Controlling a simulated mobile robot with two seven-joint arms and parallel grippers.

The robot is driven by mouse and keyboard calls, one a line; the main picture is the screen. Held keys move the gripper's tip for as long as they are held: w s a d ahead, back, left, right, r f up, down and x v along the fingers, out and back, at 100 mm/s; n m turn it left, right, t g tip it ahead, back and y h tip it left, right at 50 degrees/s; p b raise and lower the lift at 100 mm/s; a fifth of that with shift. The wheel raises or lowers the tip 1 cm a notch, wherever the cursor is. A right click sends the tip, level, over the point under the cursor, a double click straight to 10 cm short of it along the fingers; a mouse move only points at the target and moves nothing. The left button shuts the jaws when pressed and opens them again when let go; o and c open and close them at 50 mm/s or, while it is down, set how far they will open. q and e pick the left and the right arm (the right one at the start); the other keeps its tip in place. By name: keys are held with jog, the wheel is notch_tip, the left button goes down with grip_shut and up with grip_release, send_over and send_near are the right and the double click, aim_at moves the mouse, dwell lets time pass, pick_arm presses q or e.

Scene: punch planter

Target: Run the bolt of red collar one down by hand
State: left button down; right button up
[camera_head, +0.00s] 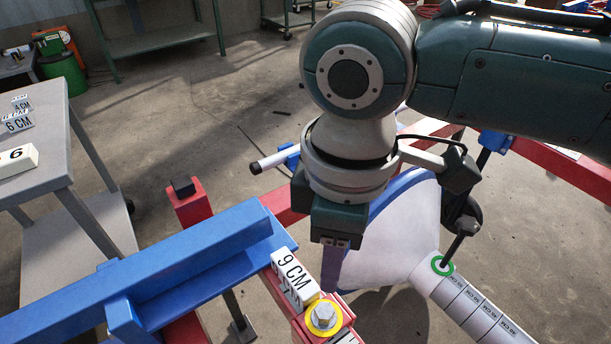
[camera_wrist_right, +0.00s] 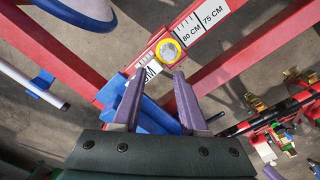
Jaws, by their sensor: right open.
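The bolt (camera_head: 323,316) has a silver hex head inside a yellow ring and stands on the red collar (camera_head: 345,304), which is around the red bar at the bottom of the head view. In the right wrist view the bolt (camera_wrist_right: 168,51) shows just beyond my fingertips. My right gripper (camera_head: 332,272) hangs above and behind the collar in the head view. In the right wrist view its two purple-grey fingers (camera_wrist_right: 158,78) are apart with nothing held between them. How high the tips are above the bolt I cannot tell. My left gripper is in neither view.
A white 9 CM label block (camera_head: 294,274) sits beside the collar. A blue beam (camera_head: 150,270) crosses at lower left. A white cone-shaped part (camera_head: 390,235) with a green-ringed hole stands to the right. A grey table (camera_head: 45,120) with label blocks stands at left.

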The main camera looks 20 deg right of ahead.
aim_at(327, 311)
jog(key=shift+n, duration=0.7)
jog(key=f+b, duration=0.1)
jog(key=f, duration=0.2)
jog(key=s+f+b, duration=0.1)
jog(key=f+b, duration=0.1)
jog(key=f, duration=0.1)
jog(key=f+b, duration=0.1)
jog(key=f, duration=0.3)
jog(key=shift+s+a+f+b, duration=0.1)
jog(key=shift+s+a+b, duration=0.15)
jog(key=shift+b, duration=0.1)
jog(key=shift+w, duration=0.1)
jog(key=shift+c, duration=0.2)
grip_shut()
